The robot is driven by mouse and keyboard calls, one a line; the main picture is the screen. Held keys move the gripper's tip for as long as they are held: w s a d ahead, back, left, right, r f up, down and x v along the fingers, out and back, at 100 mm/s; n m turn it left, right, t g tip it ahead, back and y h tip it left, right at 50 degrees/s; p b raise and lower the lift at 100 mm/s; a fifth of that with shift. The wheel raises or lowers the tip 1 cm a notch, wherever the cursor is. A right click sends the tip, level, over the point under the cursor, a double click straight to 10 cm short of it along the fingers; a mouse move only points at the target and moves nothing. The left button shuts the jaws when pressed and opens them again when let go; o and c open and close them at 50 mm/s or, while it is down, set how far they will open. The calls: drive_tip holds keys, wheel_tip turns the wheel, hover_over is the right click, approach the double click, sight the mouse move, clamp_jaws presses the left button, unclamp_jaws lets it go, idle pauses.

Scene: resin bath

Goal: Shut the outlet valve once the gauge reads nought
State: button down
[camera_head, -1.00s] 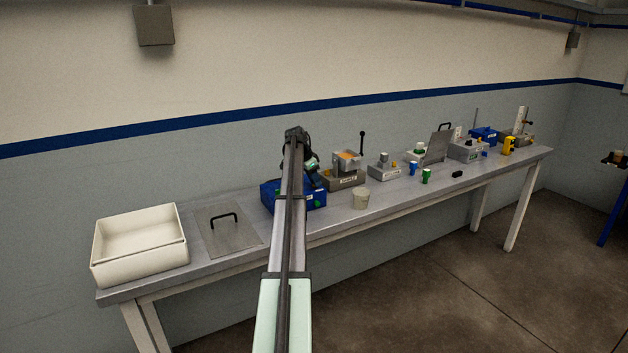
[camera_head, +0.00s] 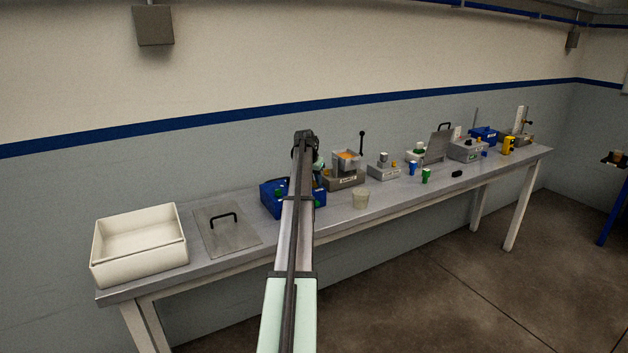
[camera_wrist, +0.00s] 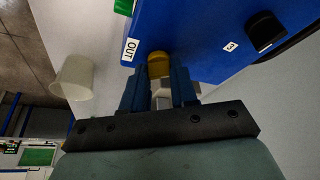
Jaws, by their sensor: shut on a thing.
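A blue box (camera_head: 275,200) with green parts sits on the bench behind my arm in the head view. In the wrist view the same blue box (camera_wrist: 195,35) fills the upper right, with an "OUT" label (camera_wrist: 131,49) on its edge. A brass-yellow valve knob (camera_wrist: 158,63) shows beside that label. My gripper (camera_wrist: 159,77) is shut on this knob, one blue finger on each side. The knob's turn position cannot be told. A black knob (camera_wrist: 265,31) marked "3" is farther right. No gauge face is readable in either view; my arm hides part of the box.
A metal plate with a black handle (camera_head: 228,237) and a white bin (camera_head: 140,262) are at the left. Several devices (camera_head: 384,170) line the bench to the right.

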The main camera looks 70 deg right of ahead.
drive_tip(key=n+t, duration=0.1)
drive_tip(key=n, duration=0.1)
drive_tip(key=n+t, duration=0.1)
drive_tip(key=n, duration=0.2)
drive_tip(key=shift+s+n, duration=0.2)
drive_tip(key=shift+n, duration=0.1)
drive_tip(key=n+t, duration=0.1)
drive_tip(key=n, duration=0.1)
drive_tip(key=n+y, duration=0.1)
drive_tip(key=n, duration=0.2)
drive_tip(key=shift+d+t, duration=0.15)
drive_tip(key=shift+t, duration=0.25)
drive_tip(key=shift+n, duration=0.4)
drive_tip(key=c, duration=0.9)
unclamp_jaws()
drive_tip(key=shift+y, duration=0.3)
drive_tip(key=shift+s+r, duration=0.1)
drive_tip(key=shift+r, duration=0.05)
drive_tip(key=v, duration=1.3)
drive_tip(key=shift+s+a+r, duration=0.2)
drive_tip(key=shift+a, duration=0.05)
